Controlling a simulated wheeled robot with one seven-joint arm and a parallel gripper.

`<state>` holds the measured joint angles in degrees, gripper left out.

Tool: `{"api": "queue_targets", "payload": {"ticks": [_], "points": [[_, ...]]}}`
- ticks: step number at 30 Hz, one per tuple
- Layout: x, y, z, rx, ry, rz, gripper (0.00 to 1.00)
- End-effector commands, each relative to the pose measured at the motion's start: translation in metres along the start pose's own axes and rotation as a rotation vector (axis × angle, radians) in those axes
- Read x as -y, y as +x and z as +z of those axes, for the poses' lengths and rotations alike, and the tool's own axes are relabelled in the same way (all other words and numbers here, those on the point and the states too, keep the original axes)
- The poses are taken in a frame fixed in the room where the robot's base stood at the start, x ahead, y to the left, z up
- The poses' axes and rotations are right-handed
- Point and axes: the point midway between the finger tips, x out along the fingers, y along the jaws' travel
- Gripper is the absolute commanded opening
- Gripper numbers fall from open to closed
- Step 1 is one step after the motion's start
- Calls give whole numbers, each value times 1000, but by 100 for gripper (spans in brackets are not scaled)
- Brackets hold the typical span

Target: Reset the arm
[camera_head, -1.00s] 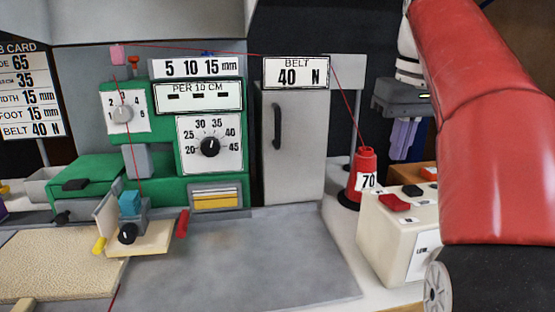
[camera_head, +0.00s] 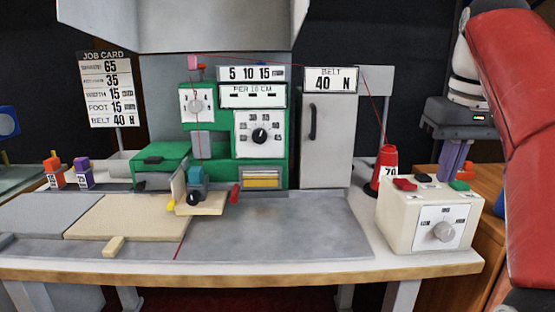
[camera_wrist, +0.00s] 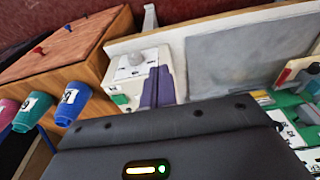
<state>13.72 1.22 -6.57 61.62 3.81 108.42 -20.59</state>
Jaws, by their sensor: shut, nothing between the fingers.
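My gripper (camera_head: 454,157) shows at the right in the head view, its purple fingers pointing down behind the cream control box (camera_head: 430,214). In the wrist view the purple fingers (camera_wrist: 157,88) are together with nothing between them, and the cream box (camera_wrist: 138,68) lies beyond. My red upper arm runs down the right edge of the head view. The fingers appear apart from the box, though their exact distance is hard to tell.
The green machine (camera_head: 262,165) stands on the workbench (camera_head: 270,262) with the job card (camera_head: 105,90) at left. A red thread cone (camera_head: 386,163) stands near the cream box. A wooden cabinet (camera_wrist: 65,50) with several coloured cups (camera_wrist: 72,102) shows in the wrist view.

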Motion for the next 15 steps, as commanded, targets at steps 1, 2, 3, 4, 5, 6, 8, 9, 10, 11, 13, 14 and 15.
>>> {"api": "queue_targets", "payload": {"ticks": [1,2,3,4,5,6,8,9,10,11,13,14,15], "points": [[2,2,2,-4,0,0,0],[4,3,3,-8,1,0,0],[5,6,4,-11,3,0,0],[6,7,5,-16,4,1,0],[8,9,6,-19,5,1,0],[10,11,8,-24,5,1,0],[14,16,11,-33,6,1,0],[17,19,13,-40,8,2,0],[19,22,15,-46,9,2,0],[21,25,17,-51,10,2,0],[27,33,23,-67,13,3,0],[30,37,26,-74,15,4,0],[35,43,30,-84,16,4,0]]}}
